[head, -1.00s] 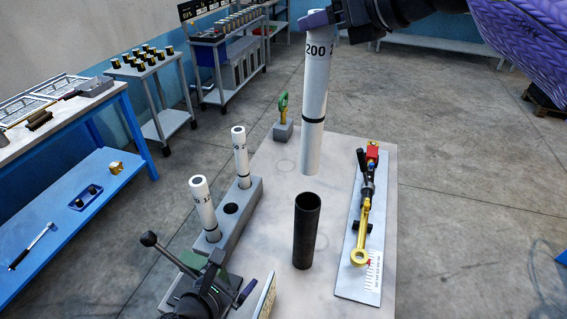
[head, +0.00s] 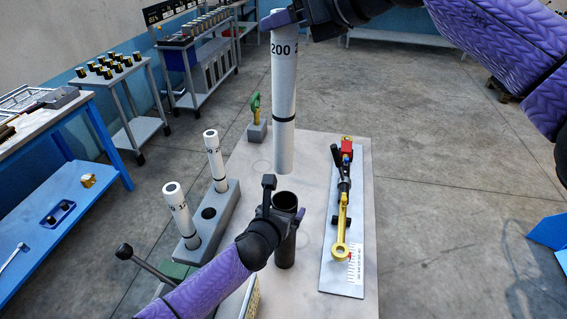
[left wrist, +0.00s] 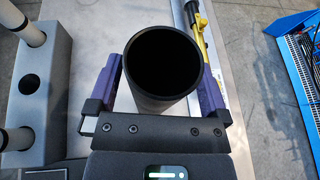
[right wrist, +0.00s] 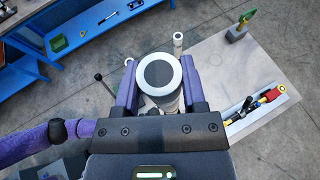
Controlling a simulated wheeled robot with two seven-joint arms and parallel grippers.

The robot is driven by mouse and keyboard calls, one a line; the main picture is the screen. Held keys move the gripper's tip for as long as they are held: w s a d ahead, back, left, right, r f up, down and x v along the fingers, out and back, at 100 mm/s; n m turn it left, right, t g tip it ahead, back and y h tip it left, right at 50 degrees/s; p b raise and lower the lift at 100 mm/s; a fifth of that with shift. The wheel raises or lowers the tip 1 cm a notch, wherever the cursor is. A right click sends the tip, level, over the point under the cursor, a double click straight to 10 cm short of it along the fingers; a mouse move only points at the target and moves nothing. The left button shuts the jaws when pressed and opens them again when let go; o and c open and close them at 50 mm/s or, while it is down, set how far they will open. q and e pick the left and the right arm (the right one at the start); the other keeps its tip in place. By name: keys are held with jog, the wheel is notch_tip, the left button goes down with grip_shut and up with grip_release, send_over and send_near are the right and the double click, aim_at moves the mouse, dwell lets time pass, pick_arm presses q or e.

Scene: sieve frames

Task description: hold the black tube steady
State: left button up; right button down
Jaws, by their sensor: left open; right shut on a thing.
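The black tube (head: 285,238) stands upright on the table, its open mouth facing up. My left gripper (head: 284,212) is open at the tube's upper part. In the left wrist view its fingers lie on either side of the black tube (left wrist: 163,65), and the tube's mouth is dark inside. My right gripper (head: 283,18) is shut on a white tube (head: 284,90) marked 200 with a black band. It holds this tube upright above the black tube, with a gap between them. The white tube's top also shows in the right wrist view (right wrist: 158,75).
A grey block (head: 222,206) with two white tubes and an empty hole stands left of the black tube. A plate (head: 328,270) with a yellow-ended tool lies on the right. A lever (head: 125,252) shows at lower left. A green-topped stand (head: 256,130) is behind.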

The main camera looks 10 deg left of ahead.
pick_arm(q)
jog(key=shift+w+f, duration=0.1)
jog(key=shift+w, duration=0.05)
jog(key=c, duration=1.2)
grip_shut()
dwell(0.8)
